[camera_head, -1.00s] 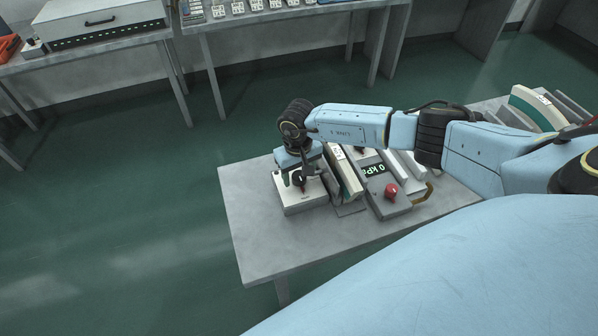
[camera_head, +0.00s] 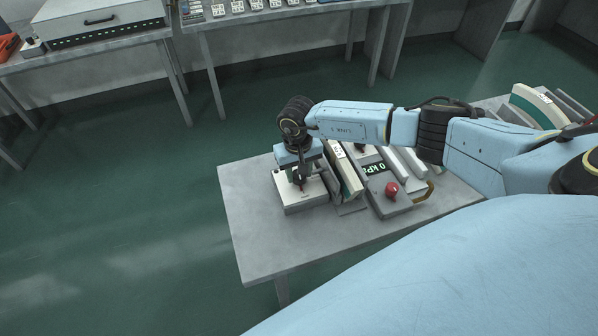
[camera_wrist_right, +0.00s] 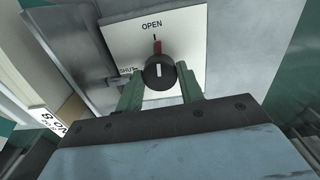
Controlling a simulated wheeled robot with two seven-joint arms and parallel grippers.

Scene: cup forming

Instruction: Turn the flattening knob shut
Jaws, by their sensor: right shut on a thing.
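The flattening knob (camera_wrist_right: 160,73) is black with a red pointer. Its pointer is at the OPEN mark in the right wrist view, and the SHUT mark lies to its left. The knob sits on the white top of a grey box (camera_head: 306,207) at the table's left end. My right gripper (camera_wrist_right: 161,88) is shut on the knob, with one green finger on each side. In the head view the right gripper (camera_head: 300,182) reaches down over the box and hides most of the knob. My left gripper is not in view.
Just right of the box stands a cream and green panel (camera_head: 346,172). Beyond it is a grey unit with a 0 kPa display (camera_head: 375,168) and a red knob (camera_head: 392,190). The table's front left part (camera_head: 262,245) is clear.

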